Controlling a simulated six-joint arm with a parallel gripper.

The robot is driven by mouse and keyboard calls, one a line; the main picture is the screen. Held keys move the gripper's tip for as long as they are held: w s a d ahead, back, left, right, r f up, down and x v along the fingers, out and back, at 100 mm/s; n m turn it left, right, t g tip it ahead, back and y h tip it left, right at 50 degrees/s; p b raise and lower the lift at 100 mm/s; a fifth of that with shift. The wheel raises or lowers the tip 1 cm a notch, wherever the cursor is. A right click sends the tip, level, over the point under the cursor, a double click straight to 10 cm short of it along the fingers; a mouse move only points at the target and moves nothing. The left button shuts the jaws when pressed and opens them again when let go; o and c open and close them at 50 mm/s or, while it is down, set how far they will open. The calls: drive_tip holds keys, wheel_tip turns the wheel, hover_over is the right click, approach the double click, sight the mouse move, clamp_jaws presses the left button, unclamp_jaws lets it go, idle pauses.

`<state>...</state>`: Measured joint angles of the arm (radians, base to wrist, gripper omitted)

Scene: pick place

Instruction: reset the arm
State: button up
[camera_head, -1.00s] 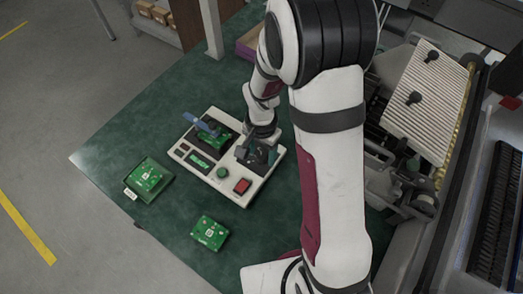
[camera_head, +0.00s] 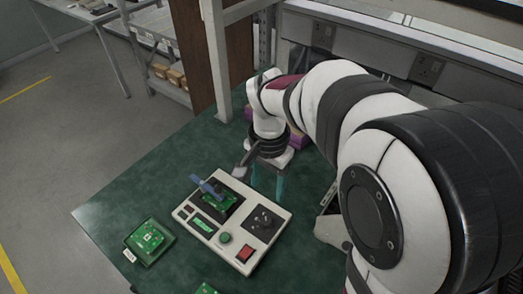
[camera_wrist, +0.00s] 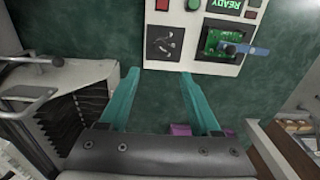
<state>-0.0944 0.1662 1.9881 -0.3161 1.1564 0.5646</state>
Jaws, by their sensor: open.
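My gripper (camera_head: 267,182) is in the air behind the white test station (camera_head: 222,243), its teal fingers pointing down. In the wrist view my gripper (camera_wrist: 157,80) shows its two teal fingers spread apart with nothing between them. The station also shows at the top of the wrist view (camera_wrist: 190,62). It holds a green circuit board (camera_head: 208,202) under a blue clamp lever (camera_head: 207,187), and has a black square area (camera_head: 262,224), a green button (camera_head: 225,238) and a red button (camera_head: 245,253).
A green circuit board (camera_head: 148,238) lies in a tray at the left of the green table (camera_head: 110,205). Another board (camera_head: 206,289) is cut off at the bottom edge. A purple bin (camera_head: 298,140) stands behind my gripper. A grey machine part (camera_wrist: 40,100) is left in the wrist view.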

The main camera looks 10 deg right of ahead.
idle(0.4)
drive_tip(key=s+r+n+y, duration=0.1)
drive_tip(key=s+r+n, duration=0.1)
drive_tip(key=s, duration=1.8)
drive_tip(key=shift+a+n+y, duration=0.2)
drive_tip(key=shift+n+y, duration=0.2)
drive_tip(key=shift+n, duration=0.3)
drive_tip(key=shift+c, duration=0.2)
